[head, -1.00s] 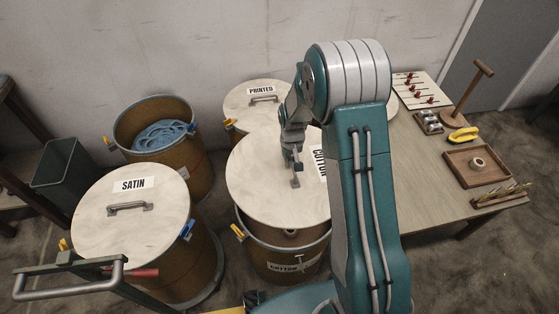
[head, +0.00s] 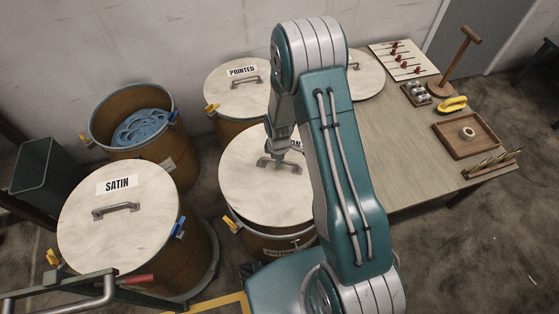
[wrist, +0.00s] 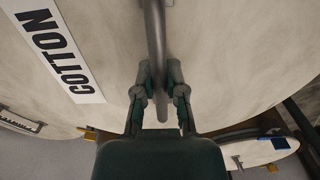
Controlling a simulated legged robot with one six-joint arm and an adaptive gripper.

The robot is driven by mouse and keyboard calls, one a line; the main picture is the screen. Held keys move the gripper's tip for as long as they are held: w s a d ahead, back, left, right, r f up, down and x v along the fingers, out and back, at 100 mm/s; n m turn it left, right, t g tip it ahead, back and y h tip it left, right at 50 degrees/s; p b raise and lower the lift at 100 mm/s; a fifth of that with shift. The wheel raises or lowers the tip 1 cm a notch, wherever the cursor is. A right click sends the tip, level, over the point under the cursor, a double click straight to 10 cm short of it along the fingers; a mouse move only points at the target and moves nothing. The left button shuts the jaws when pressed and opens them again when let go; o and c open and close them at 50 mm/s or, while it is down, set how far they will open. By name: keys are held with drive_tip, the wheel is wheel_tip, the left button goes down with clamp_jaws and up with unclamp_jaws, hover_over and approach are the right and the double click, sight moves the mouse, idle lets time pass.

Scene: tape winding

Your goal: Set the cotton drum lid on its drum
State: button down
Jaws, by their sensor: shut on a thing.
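The cotton drum lid (head: 245,185) is a pale round disc with a "COTTON" label, which also shows in the wrist view (wrist: 65,55). It lies over the brown cotton drum (head: 268,242), covering its mouth from the head view; I cannot tell whether it touches the rim all round. My gripper (head: 280,158) is shut on the lid's grey bar handle (wrist: 156,40), with one finger on each side of the bar in the wrist view. My arm hides the right part of the lid and drum.
The satin drum's lid (head: 120,225) is at the left. An open drum (head: 105,115) holding blue material and a printed drum's lid (head: 237,90) stand behind. A wooden table (head: 385,140) with tools and a tray (head: 468,135) is at the right.

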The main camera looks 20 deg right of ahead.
drive_tip(key=n, duration=0.3)
drive_tip(key=r+n, duration=0.1)
drive_tip(key=n, duration=0.1)
drive_tip(key=shift+s+a+r, duration=0.1)
drive_tip(key=shift+s+a, duration=0.15)
drive_tip(key=shift+n, duration=0.4)
drive_tip(key=shift+d+f, duration=0.1)
drive_tip(key=shift+f, duration=4.9)
drive_tip(key=c, duration=0.6)
unclamp_jaws()
drive_tip(key=shift+c, duration=0.2)
drive_tip(key=shift+s, duration=0.1)
wheel_tip(320, 180, up, 12)
drive_tip(key=shift+f, duration=0.1)
